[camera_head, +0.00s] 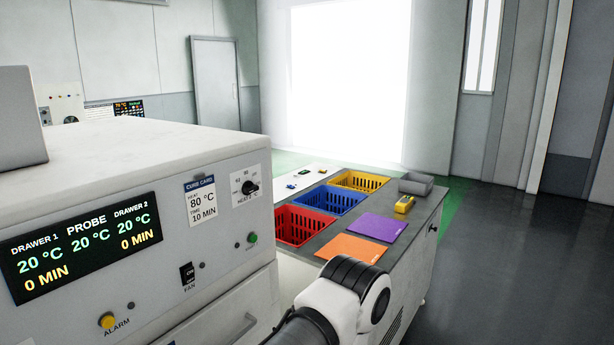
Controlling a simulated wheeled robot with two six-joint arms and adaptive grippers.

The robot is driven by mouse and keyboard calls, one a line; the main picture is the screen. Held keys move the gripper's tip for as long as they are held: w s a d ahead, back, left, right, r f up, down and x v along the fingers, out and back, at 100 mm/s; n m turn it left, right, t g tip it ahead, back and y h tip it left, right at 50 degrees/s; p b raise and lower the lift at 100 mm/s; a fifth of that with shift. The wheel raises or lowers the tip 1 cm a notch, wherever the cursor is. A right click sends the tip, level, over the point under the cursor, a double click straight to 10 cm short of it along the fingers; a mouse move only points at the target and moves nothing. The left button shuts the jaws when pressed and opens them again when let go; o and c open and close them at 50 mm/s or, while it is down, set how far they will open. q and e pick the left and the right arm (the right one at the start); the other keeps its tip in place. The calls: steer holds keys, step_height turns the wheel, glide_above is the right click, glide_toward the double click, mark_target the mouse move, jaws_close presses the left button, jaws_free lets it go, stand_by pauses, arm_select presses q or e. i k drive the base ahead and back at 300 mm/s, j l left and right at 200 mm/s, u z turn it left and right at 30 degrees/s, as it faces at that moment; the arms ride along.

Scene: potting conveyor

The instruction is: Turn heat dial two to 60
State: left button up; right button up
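A black dial (250,187) sits on a white plate on the grey oven front, at the right end of the panel. The label under it seems to read HEAT 2, but it is small and blurred. Small numbers ring the dial; I cannot tell which one its pointer is at. Nothing touches the dial. A display (82,244) shows drawer 1, probe and drawer 2 at 20 °C, with 0 MIN for both drawers. A cure card (201,201) reads 80 °C and 10 MIN. Neither gripper is in view; only a white and black arm link of mine shows at the bottom.
The panel also has a green button (252,238), a fan switch (187,275) and a yellow alarm button (107,321). A drawer handle (232,330) sticks out below. A bench to the right holds red (299,226), blue (331,200) and yellow (359,181) baskets. The dark floor at right is clear.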

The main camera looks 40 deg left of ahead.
mark_target(248, 187)
steer(key=i+l+u, duration=0.1)
steer(key=i+u, duration=0.35)
steer(key=i+l+u, duration=0.35)
steer(key=i+u, duration=0.15)
steer(key=i+l+u, duration=0.45)
steer(key=i+l, duration=0.1)
